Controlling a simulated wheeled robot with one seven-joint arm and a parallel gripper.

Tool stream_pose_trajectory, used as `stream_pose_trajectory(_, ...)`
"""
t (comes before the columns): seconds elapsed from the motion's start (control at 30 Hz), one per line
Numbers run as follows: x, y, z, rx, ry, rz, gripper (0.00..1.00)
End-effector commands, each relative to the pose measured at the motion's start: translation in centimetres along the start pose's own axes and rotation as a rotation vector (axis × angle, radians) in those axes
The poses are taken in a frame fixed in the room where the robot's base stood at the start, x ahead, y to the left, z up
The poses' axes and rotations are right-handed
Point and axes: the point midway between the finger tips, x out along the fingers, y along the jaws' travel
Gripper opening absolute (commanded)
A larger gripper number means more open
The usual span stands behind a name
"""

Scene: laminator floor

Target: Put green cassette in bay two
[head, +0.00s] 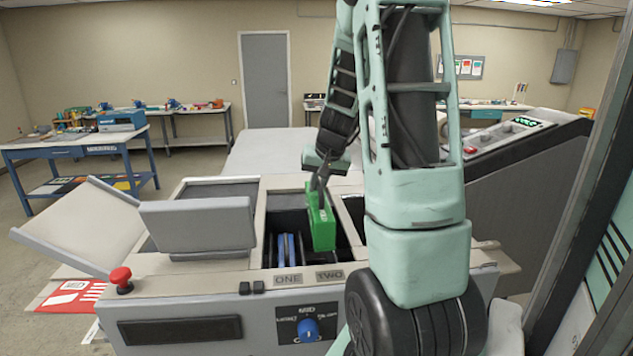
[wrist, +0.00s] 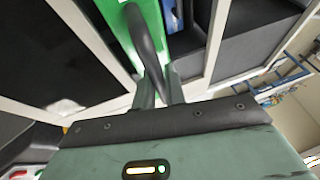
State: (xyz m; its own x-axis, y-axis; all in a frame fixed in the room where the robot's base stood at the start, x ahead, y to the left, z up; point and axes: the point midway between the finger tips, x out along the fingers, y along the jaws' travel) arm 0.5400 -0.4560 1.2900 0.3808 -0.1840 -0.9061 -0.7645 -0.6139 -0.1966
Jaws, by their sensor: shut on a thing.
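The green cassette (head: 320,222) is held upright by my gripper (head: 319,182) in the head view. Its lower part is at the right side of the open well, behind the TWO label (head: 329,275); I cannot tell whether it touches the bottom. A blue cassette (head: 287,248) stands in the well to its left, behind the ONE label (head: 288,280). In the wrist view my gripper (wrist: 158,88) is shut on the green cassette (wrist: 118,22), and the blue cassette (wrist: 285,65) shows beyond it. The lower end of the green cassette is hidden in the wrist view.
The raised grey lid (head: 198,225) stands left of the well. A red button (head: 121,278) and a blue knob (head: 307,329) are on the machine's front. A sloped control panel (head: 505,135) is at the right. My arm hides the area right of the well.

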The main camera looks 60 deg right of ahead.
Motion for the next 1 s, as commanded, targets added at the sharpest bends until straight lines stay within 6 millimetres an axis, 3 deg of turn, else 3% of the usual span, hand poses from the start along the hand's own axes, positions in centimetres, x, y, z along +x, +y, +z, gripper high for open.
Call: stream_pose_trajectory(1.0,6.1,1.4,2.5,-0.001,0.002,0.001,0.00)
